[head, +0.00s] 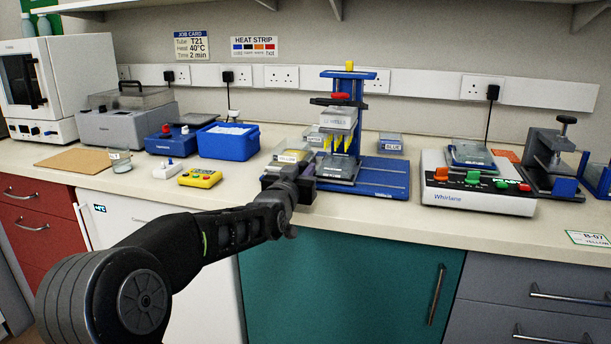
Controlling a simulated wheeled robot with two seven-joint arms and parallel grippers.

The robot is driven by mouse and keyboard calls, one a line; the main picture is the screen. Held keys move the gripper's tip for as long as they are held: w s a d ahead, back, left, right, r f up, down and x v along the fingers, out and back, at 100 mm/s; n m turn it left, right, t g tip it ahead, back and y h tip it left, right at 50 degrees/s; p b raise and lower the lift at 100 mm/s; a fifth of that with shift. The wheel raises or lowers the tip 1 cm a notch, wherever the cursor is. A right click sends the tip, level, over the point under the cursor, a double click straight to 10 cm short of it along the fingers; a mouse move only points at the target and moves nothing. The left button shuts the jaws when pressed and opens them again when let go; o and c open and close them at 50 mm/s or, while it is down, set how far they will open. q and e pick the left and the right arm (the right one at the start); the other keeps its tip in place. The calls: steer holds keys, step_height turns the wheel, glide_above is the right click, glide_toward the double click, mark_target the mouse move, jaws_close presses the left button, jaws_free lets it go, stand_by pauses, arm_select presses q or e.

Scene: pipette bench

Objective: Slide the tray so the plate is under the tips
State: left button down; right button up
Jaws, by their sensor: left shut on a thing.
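A blue pipetting stand (343,98) holds a white head with several yellow tips (338,143) pointing down. The grey tray (341,174) is low on the stand's blue base, below the tips. A clear box labelled YELLOW (289,157) is at the left of the stand, partly behind my gripper. I cannot tell clearly which piece is the plate. My left gripper (293,184) is at the front left of the stand, shut on what looks like the tray's front left edge; its fingertips and the grip are mostly hidden. My right gripper is not in view.
A blue tub (228,141) and a yellow button box (200,178) stand to the left. A white Whirlane machine (477,187) stands to the right. A BLUE-labelled box (391,143) is behind the base. The bench front near my arm is clear.

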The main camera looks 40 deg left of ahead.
arm_select(q)
steer(key=shift+s+a, duration=0.1)
steer(key=shift+a, duration=0.15)
steer(key=c, duration=1.3)
jaws_free()
steer(key=shift+a, duration=0.1)
steer(key=shift+s, duration=0.15)
steer(key=v, duration=0.7)
steer(key=shift+s+d, duration=0.2)
steer(key=shift+s, duration=0.05)
